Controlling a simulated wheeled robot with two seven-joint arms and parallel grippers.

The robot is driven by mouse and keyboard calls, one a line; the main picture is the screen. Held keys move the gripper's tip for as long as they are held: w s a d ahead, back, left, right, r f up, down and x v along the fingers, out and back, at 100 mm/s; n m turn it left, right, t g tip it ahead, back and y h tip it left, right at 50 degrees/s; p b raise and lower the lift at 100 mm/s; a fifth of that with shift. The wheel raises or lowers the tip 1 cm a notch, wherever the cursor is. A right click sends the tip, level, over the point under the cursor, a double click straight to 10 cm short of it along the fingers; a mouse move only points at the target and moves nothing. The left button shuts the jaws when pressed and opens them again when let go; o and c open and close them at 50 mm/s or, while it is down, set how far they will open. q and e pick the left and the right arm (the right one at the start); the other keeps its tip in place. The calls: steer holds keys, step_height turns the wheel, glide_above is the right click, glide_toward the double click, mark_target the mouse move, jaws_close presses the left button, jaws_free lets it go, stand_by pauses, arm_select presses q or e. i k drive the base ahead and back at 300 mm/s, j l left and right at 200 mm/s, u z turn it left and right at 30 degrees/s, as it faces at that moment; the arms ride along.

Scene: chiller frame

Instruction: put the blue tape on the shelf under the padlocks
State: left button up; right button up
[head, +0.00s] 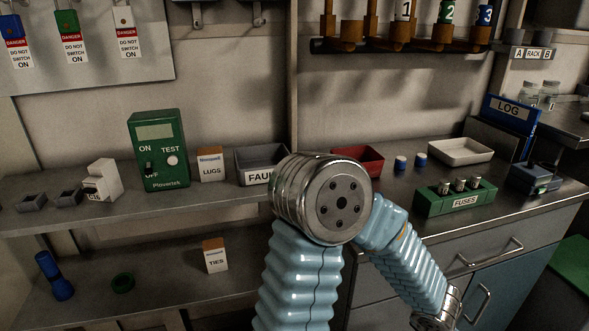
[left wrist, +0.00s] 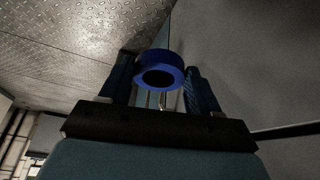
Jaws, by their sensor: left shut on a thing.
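The blue tape (left wrist: 160,72) is a blue roll between the two fingers of my left gripper (left wrist: 160,85) in the left wrist view. That gripper is shut on it. Neither the tape nor the left gripper shows in the head view. Padlocks with danger tags hang on a panel at the top left of the head view: a blue one (head: 11,27), a green one (head: 68,20) and a white one (head: 123,16). Below them is an upper shelf (head: 100,213), and under that a lower shelf (head: 165,283). My right gripper is not visible.
The upper shelf holds a green tester (head: 157,150), a lugs box (head: 210,164) and a grey bin (head: 258,160). My blue-sleeved arm hides the middle.

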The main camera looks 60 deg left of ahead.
mark_target(130, 167)
steer(key=k+j+u, duration=0.45)
steer(key=k, duration=0.2)
steer(key=k+j+u, duration=0.5)
steer(key=k+j, duration=0.05)
